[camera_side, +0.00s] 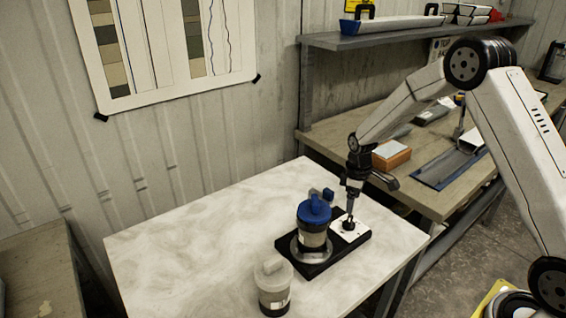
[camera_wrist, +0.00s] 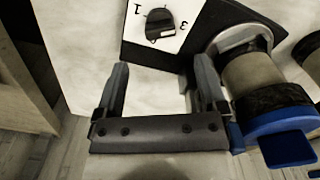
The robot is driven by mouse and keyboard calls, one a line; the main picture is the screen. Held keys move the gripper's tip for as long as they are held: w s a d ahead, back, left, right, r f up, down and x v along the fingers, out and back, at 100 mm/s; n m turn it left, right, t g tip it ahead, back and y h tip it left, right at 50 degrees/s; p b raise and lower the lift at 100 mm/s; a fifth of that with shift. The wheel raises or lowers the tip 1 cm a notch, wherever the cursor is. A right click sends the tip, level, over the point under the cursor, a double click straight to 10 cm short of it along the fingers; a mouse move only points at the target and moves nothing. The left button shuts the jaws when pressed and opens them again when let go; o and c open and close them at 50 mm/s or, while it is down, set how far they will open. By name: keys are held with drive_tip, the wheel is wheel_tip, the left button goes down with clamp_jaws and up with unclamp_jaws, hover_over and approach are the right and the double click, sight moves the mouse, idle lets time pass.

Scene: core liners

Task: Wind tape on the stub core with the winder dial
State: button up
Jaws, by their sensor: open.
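The winder dial is a black knob (camera_wrist: 159,24) on a white plate marked 1 and 3, at the top of the wrist view. In the side view, the dial plate (camera_side: 343,236) sits on the right part of a black base. A blue-capped stub core (camera_side: 314,236) stands upright on the base's silver disc, left of the dial. It also shows in the wrist view (camera_wrist: 254,76), with a dark band beside its blue cap. My gripper (camera_wrist: 161,68) is open and empty, its fingers apart and pointing toward the dial. In the side view my gripper (camera_side: 350,208) is just above the dial plate.
A pale-capped core (camera_side: 274,287) stands on the white table (camera_side: 190,235), in front and left of the base. The table's left and back are clear. A bench (camera_side: 445,195) with an orange box (camera_side: 391,156) stands behind my wrist.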

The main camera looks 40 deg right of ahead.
sight(350, 218)
drive_tip(key=shift+n, duration=0.6)
drive_tip(key=shift+f, duration=0.1)
drive_tip(key=shift+f, duration=3.85)
drive_tip(key=shift+c, duration=0.2)
clamp_jaws()
